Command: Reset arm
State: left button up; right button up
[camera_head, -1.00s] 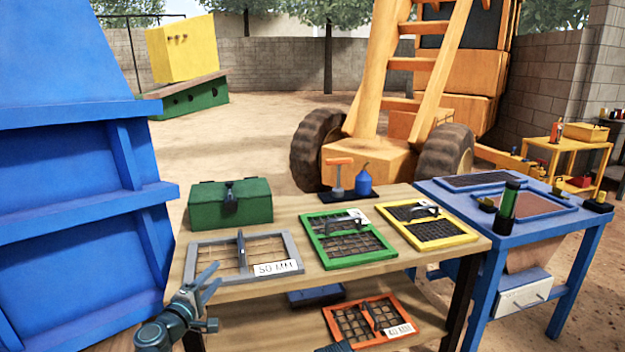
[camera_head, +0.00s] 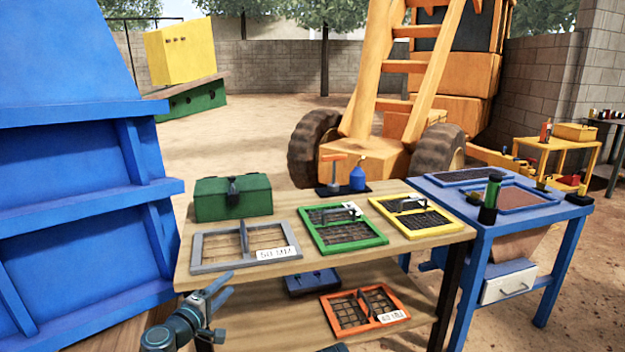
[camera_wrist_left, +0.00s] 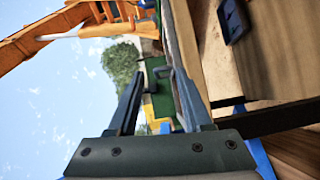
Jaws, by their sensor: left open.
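My left gripper (camera_head: 233,281) is open and empty. It is low in the head view, just in front of the wooden bench's front edge, below the grey-framed sieve (camera_head: 206,266). In the left wrist view its two fingers (camera_wrist_left: 158,75) stand apart with nothing between them. That view is turned sideways, with the wooden bench on the right and sky on the left. My right gripper cannot be made out.
The wooden bench (camera_head: 330,268) holds a green toolbox (camera_head: 215,203), a green sieve (camera_head: 343,243) and a yellow sieve (camera_head: 440,231). An orange sieve (camera_head: 340,325) lies on its lower shelf. A blue table (camera_head: 478,222) stands at right, a large blue machine (camera_head: 75,205) at left.

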pick_arm(q)
jog(key=s+d+f+m+g+h, duration=0.1)
jog(key=s+d+f+m+g, duration=0.4)
jog(key=d, duration=0.4)
jog(key=s+d+f+m+g+h, duration=0.1)
jog(key=s+d+f+m+g, duration=0.25)
jog(key=d+f+m, duration=0.35)
jog(key=s+f+m+g+y, duration=0.2)
jog(key=s+f+g+y, duration=0.25)
jog(key=s, duration=0.35)
jog(key=s+f+m+g+y, duration=0.3)
jog(key=s+f+y, duration=0.15)
jog(key=s, duration=0.25)
notch_tip(320, 180, up, 28)
jog(key=p, duration=2.6)
jog(key=shift+f+p, duration=0.2)
jog(key=shift+p, duration=0.2)
